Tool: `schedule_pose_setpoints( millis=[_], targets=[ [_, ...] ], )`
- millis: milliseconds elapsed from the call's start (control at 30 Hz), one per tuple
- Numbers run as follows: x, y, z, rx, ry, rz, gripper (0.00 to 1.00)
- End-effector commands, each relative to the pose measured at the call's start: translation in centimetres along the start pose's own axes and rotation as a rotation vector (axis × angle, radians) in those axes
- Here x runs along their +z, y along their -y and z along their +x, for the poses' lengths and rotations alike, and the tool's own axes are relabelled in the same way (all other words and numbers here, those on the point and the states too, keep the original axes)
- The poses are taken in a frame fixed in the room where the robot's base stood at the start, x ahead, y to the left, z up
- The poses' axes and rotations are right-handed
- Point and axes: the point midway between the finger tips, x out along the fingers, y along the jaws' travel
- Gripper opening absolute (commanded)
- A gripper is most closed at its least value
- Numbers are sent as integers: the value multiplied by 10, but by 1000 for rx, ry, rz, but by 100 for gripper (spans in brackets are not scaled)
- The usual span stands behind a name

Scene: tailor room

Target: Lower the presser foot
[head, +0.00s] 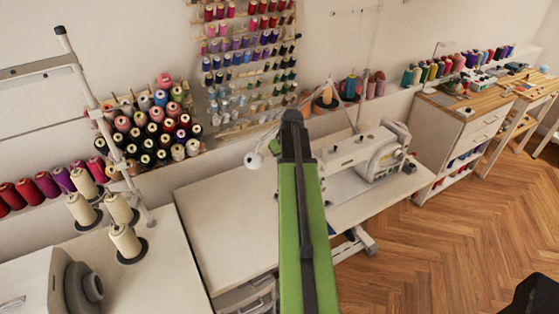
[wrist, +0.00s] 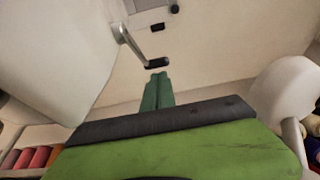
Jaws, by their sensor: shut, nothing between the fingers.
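The white sewing machine (head: 372,155) stands on its table in the head view, its left end partly covered by my green arm. In the wrist view, the pale machine body (wrist: 215,50) fills the upper part. A bent metal lever (wrist: 128,38) with a dark tip comes out of it. My gripper (wrist: 157,76) has its green fingers shut together and empty. The fingertips are just below the lever's dark tip in the picture; I cannot tell whether they touch. The presser foot cannot be made out in either view. In the head view my gripper is hidden behind the arm.
The sewing table (head: 225,215) has bare white top left of my arm. A rounded white part (wrist: 285,88) stands close on the right in the wrist view. Thread cones (head: 125,240) stand at left, and a spool rack (head: 250,60) hangs on the wall behind.

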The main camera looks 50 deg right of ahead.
Motion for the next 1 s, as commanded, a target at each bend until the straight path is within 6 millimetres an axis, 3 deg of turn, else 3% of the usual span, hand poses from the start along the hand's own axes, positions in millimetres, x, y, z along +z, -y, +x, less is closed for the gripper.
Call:
schedule_pose_setpoints(
  millis=[667, 867, 1000],
  targets=[
    [-6, 0, -20, 0, 0, 0, 0],
    [-7, 0, -46, 0, 0, 1, 0],
    [-8, 0, -77, 0, 0, 1, 0]
  ],
)
